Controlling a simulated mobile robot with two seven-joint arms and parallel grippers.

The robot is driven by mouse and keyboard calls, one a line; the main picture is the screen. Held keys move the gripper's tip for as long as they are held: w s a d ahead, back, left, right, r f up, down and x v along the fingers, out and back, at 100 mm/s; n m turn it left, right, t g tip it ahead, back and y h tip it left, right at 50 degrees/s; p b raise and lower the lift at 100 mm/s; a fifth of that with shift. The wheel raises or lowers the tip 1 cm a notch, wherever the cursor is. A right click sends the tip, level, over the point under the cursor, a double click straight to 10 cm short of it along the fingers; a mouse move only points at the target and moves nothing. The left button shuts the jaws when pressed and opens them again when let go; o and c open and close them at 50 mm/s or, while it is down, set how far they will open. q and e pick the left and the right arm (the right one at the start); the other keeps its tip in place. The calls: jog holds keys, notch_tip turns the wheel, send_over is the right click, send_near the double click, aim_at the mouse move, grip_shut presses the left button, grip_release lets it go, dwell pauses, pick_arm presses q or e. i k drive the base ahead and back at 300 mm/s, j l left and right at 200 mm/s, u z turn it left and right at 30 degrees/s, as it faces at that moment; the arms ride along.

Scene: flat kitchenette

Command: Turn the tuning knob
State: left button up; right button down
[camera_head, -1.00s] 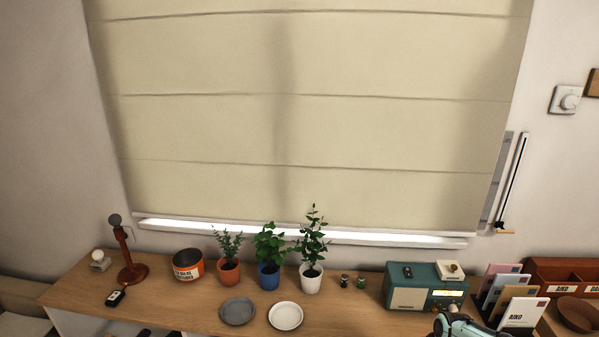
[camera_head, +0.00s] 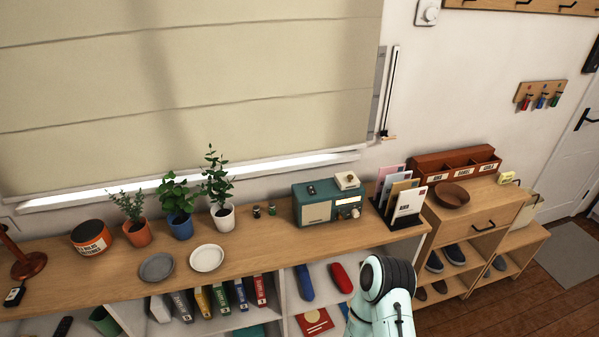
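A teal radio (camera_head: 318,205) with a cream speaker front stands on the wooden shelf top, right of the potted plants. Its lit dial (camera_head: 348,201) is on the right of the front face. A pale round tuning knob (camera_head: 355,212) appears below the dial at the right, small in this view. A dark item and a cream item rest on top of the radio. One of my pale green arm links shows at the bottom, in front of and below the radio, apart from it. Neither gripper's fingers are in view.
A letter rack (camera_head: 401,204) stands close to the radio's right. Two small jars (camera_head: 264,211) and a white-potted plant (camera_head: 222,214) stand to its left. Grey (camera_head: 157,267) and white (camera_head: 207,258) plates lie nearer the front. The shelf top before the radio is clear.

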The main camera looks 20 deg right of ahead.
aim_at(354, 212)
jog(key=l+z, duration=0.15)
jog(key=z, duration=1.05)
